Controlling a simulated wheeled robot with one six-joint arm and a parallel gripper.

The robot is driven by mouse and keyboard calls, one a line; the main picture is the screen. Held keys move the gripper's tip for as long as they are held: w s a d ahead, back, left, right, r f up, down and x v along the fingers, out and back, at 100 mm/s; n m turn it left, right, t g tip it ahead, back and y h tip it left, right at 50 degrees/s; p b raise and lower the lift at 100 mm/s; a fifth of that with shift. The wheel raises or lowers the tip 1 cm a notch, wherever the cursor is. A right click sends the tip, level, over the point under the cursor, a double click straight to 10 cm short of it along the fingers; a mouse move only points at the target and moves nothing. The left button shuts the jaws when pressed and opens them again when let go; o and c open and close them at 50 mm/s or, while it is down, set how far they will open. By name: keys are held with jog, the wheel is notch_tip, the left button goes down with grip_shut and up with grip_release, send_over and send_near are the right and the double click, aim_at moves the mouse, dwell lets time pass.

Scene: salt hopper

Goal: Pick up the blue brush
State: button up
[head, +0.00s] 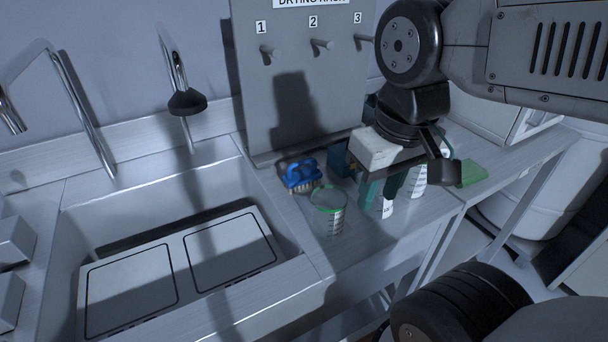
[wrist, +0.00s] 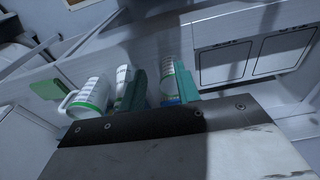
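The blue brush (head: 301,175) lies on the metal counter in the head view, blue handle up and pale bristles down, just right of the sink. My gripper (head: 379,195) is to its right, pointing down, apart from it. Its two teal fingers stand apart in the wrist view (wrist: 161,75), and I see nothing held. A small patch of blue (wrist: 171,100) shows between the fingers' bases; I cannot tell whether it is the brush.
A clear green-rimmed beaker (head: 329,212) stands in front of the brush. A labelled bottle (head: 386,208) and another beaker (head: 416,182) are near my gripper. A green pad (head: 473,173) lies farther right. The pegboard (head: 300,95) rises behind; the sink (head: 120,215) is left.

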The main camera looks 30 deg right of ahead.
jog(key=o, duration=0.8)
jog(key=shift+f, duration=0.15)
jog(key=o, duration=0.7)
jog(key=shift+w+f+g, duration=0.6)
jog(key=shift+w+g, duration=0.1)
jog(key=shift+w, duration=0.2)
jog(key=t, duration=0.1)
send_near(303, 161)
notch_tip(303, 161, down, 5)
jog(key=shift+d+f, duration=0.1)
jog(key=shift+d, duration=0.05)
jog(key=shift+w+a+f, duration=0.1)
jog(key=shift+w+f, duration=0.1)
jog(key=shift+f, duration=1.05)
jog(key=shift+w+a+f, duration=0.1)
jog(key=shift+w+f, duration=0.1)
jog(key=shift+f, duration=1.05)
jog(key=shift+w+f, duration=0.25)
jog(key=shift+f, duration=1)
